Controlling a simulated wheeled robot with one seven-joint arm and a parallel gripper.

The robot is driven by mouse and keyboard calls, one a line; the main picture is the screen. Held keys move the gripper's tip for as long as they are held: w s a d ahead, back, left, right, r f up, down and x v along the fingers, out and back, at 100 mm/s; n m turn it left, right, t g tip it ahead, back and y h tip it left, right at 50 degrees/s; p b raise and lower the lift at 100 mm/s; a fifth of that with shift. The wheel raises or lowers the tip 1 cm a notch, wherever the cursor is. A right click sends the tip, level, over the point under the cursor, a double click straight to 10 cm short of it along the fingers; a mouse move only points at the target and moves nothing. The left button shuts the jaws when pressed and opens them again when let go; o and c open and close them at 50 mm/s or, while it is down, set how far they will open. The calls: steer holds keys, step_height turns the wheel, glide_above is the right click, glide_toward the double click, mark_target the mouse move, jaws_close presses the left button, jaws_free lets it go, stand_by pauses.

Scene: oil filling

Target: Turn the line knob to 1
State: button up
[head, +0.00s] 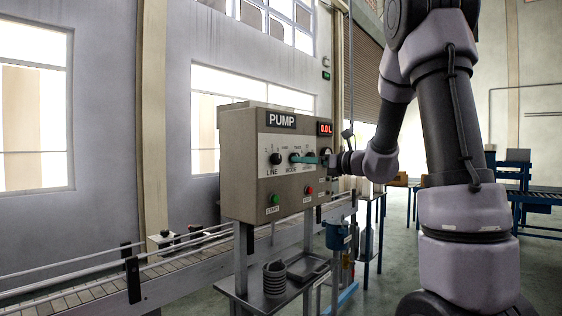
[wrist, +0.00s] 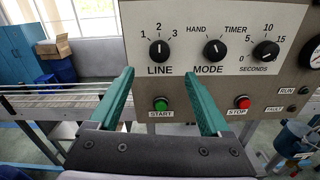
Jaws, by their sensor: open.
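The black LINE knob (wrist: 159,50) is on the grey pump panel (wrist: 270,108), at the upper left of its face. Its white mark points up towards 2, with 1 on the left and 3 on the right. The knob also shows in the head view (head: 276,158). My gripper (wrist: 168,72) has its two green fingers apart with nothing between them. It is in front of the panel, a little below the LINE and MODE knobs in the wrist view, apart from the LINE knob.
The MODE knob (wrist: 214,49) and SECONDS knob (wrist: 265,51) are to the right of LINE. The green START button (wrist: 161,104) and red STOP button (wrist: 242,102) are below. A conveyor (head: 95,290) runs past on the left.

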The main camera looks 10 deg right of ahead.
mark_target(279, 159)
steer(key=x, duration=1)
steer(key=shift+w+a, duration=0.1)
steer(key=shift+a, duration=0.1)
jaws_close()
